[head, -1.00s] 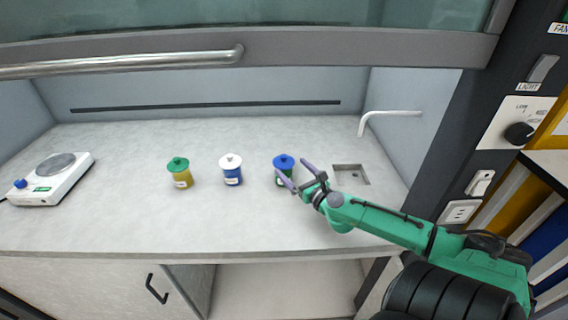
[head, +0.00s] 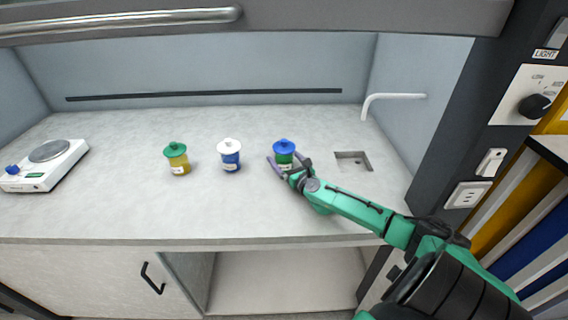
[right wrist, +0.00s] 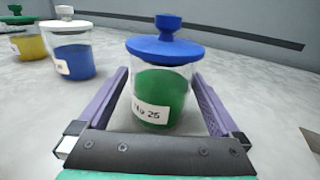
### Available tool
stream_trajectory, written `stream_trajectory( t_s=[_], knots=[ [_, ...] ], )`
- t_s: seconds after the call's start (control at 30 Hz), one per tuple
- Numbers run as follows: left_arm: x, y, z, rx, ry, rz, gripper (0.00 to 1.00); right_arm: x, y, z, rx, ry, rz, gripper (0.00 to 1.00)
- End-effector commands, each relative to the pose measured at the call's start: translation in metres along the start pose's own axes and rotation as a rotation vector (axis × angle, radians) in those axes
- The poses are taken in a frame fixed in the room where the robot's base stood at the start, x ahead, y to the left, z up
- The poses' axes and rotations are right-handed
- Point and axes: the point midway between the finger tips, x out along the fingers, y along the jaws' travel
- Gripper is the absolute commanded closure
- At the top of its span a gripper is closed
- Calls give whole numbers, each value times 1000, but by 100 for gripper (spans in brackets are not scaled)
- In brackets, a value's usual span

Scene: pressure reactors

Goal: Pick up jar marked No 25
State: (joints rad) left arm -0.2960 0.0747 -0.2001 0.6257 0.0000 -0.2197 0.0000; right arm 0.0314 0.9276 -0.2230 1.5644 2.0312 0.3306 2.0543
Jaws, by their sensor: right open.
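The jar marked No 25 (right wrist: 161,90) has a blue knobbed lid, clear walls, green contents and a white label. It stands upright on the worktop, and in the head view the same jar (head: 284,152) is the rightmost of the three jars. My right gripper (head: 285,162) is open, with its purple fingers on either side of the jar. In the right wrist view, the open right gripper (right wrist: 160,100) has the jar between its fingers, with gaps visible on both sides. My left gripper is not in view.
A white-lidded jar with blue contents (head: 230,157) and a green-lidded jar with yellow contents (head: 177,160) stand to the left. A white scale (head: 44,166) is at far left. A small sink (head: 353,161) and tap (head: 388,97) are at right. The front worktop is clear.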

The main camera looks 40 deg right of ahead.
Motion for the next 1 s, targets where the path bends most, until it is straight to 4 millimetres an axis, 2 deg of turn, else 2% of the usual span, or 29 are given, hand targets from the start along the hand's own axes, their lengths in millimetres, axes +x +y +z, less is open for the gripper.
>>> stream_trajectory(
  t_s=[0.27, 0.3, 0.37, 0.5, 0.53, 0.73, 0.83, 1.0],
  knots=[
    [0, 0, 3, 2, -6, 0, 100, 5, 0, 0, -1, 1, 1, 0],
    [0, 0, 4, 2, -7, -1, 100, 5, 0, 0, -1, 1, 1, 15],
    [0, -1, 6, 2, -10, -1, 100, 5, 0, 0, -1, 1, 1, 38],
    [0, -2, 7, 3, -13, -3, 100, 5, 0, 0, -1, 0, 1, 92],
    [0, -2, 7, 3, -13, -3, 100, 5, 0, 2, -1, -2, 0, 95],
    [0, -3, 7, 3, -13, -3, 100, 5, 0, 2, -1, -2, 0, 95],
    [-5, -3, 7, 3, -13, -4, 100, 5, 0, 8, -2, -2, 0, 95],
    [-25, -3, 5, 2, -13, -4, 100, 5, 0, 40, -2, -3, 1, 95]
  ],
)
